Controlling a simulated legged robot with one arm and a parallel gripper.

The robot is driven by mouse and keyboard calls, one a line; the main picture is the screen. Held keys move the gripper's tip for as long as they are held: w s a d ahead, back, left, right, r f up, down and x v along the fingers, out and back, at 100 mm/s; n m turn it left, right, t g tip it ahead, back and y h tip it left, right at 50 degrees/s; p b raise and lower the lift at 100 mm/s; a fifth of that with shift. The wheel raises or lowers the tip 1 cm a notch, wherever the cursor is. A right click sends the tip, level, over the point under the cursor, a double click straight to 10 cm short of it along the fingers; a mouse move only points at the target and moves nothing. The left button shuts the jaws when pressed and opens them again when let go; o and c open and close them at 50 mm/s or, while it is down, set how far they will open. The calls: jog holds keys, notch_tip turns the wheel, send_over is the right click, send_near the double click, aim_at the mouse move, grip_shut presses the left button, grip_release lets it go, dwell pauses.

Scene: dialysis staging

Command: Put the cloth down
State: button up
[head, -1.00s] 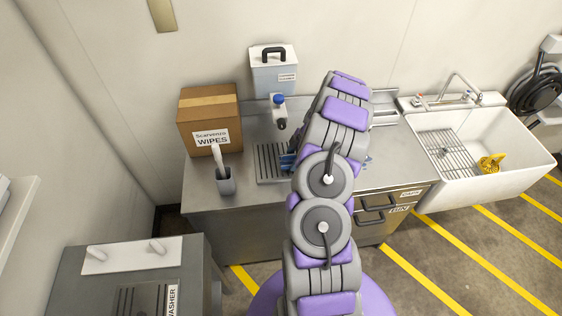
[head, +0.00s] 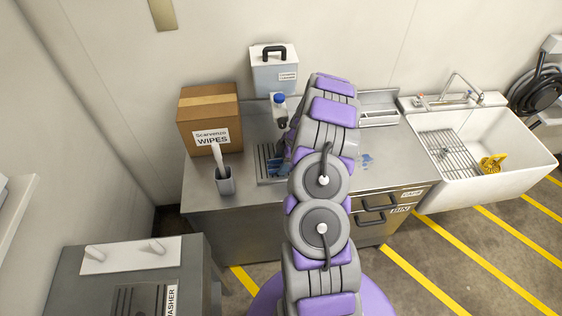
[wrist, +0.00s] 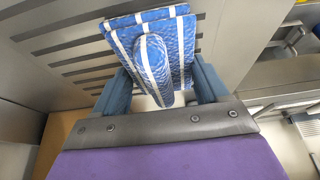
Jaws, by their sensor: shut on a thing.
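The cloth (wrist: 178,30) is blue with white stripes and folded. In the wrist view it is held between the two blue fingers of my gripper (wrist: 162,72), which is shut on it. The slotted drain grille (wrist: 72,60) of the steel counter lies behind the cloth in that view; I cannot tell whether the cloth touches it. In the head view my arm hides most of the gripper and cloth; a bit of blue shows at the grille (head: 264,160), but I cannot tell whether it is cloth or finger.
A blue smear (head: 366,160) lies right of my arm. A white sink (head: 525,165) is at the right.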

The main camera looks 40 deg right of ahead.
jog(key=shift+s+f+b, duration=0.15)
jog(key=shift+f+b, duration=0.2)
jog(key=shift+b, duration=0.05)
jog(key=o, duration=0.7)
jog(key=shift+s+a, duration=0.1)
jog(key=shift+s, duration=0.05)
jog(key=o, duration=0.3)
jog(key=shift+f, duration=0.15)
jog(key=shift+s+f, duration=0.1)
jog(key=shift+s+a+f, duration=0.15)
jog(key=shift+s, duration=0.05)
jog(key=shift+r+p, duration=0.5)
jog(key=shift+p, duration=0.25)
jog(key=v, duration=0.5)
jog(key=w+v, duration=0.1)
jog(key=v, duration=0.1)
jog(key=shift+d+r+p, duration=0.25)
jog(key=shift+d+p, duration=0.05)
jog(key=shift+d, duration=0.1)
jog(key=shift+r, duration=0.2)
